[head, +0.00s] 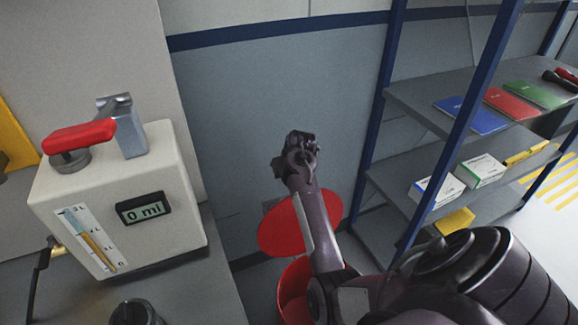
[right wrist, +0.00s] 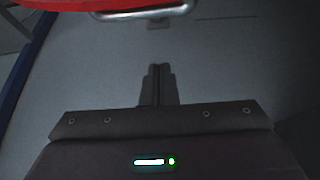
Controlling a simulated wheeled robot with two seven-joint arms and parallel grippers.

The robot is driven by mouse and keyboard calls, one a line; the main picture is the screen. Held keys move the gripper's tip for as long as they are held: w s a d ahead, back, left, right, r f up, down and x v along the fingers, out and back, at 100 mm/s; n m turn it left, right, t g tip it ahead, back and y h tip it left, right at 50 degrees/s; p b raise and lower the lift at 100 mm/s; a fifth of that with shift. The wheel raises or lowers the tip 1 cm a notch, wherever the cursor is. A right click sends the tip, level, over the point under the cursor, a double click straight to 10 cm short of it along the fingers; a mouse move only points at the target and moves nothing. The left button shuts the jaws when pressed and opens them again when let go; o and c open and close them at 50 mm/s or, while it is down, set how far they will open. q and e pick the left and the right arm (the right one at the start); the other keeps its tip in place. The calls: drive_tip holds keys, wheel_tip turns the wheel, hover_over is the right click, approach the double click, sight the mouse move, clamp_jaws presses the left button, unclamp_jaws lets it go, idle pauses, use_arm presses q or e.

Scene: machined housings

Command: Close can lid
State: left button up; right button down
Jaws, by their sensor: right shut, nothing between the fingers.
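The red can (head: 291,292) stands on the floor at the lower middle of the head view, partly hidden by my right arm. Its round red lid (head: 280,228) is raised, its broad face showing behind my forearm. My right gripper (head: 298,140) is shut and empty, beyond the lid's upper edge in the head view. In the right wrist view, the shut fingers (right wrist: 157,72) point at the grey wall or floor. A red edge, probably the lid (right wrist: 70,4), and a metal bar (right wrist: 145,14) cross the top, apart from the fingers. My left gripper is not in view.
A cream dispenser (head: 100,215) with a red lever and a "0 ml" display sits on a grey counter (head: 215,275) at left. A blue-framed shelf (head: 440,95) with books and boxes stands at right. Grey wall is behind the can.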

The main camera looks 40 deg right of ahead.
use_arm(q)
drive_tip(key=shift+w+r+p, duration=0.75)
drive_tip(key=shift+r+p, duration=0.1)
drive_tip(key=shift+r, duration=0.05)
use_arm(e)
drive_tip(key=f, duration=0.1)
drive_tip(key=s+f, duration=0.1)
drive_tip(key=f, duration=0.2)
drive_tip(key=shift+s+a+f, duration=0.3)
drive_tip(key=shift+s+f, duration=0.05)
drive_tip(key=shift+f, duration=0.05)
